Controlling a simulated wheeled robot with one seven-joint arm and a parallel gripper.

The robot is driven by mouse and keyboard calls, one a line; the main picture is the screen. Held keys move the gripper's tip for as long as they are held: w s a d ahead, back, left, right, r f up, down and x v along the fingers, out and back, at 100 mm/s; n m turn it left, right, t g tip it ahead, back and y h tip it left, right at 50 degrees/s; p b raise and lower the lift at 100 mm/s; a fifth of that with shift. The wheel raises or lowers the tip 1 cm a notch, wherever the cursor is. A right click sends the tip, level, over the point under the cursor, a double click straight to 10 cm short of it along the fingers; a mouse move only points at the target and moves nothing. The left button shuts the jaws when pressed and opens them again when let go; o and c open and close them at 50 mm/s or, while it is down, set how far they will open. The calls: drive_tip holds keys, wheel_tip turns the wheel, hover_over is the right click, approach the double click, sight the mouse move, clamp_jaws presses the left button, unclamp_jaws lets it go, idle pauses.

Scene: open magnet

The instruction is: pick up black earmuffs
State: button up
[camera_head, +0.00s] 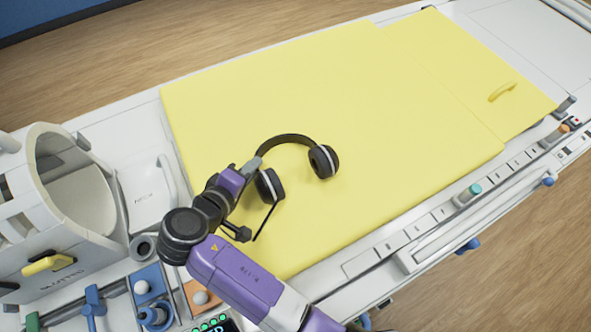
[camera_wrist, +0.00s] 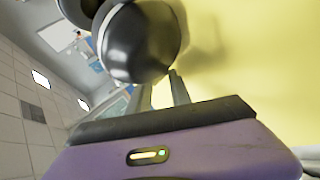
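The black earmuffs (camera_head: 323,161) have a curved headband and two round cups with light grey rings. They are over the yellow mat (camera_head: 350,90), left of its middle. My gripper (camera_head: 255,166) is at their left side, by the left cup and the end of the headband. In the wrist view one glossy black cup (camera_wrist: 145,42) is close, just beyond my gripper (camera_wrist: 163,85). The two grey fingers show a narrow gap between them. The cup hides the fingertips, so I cannot tell whether they grip anything. A thin black rod (camera_head: 265,222) is below the left cup.
A white cylindrical device (camera_head: 70,190) stands at the left. A yellow handle-like piece (camera_head: 502,91) lies on the mat's far right part.

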drive_tip(key=shift+d+f, duration=0.15)
clamp_jaws()
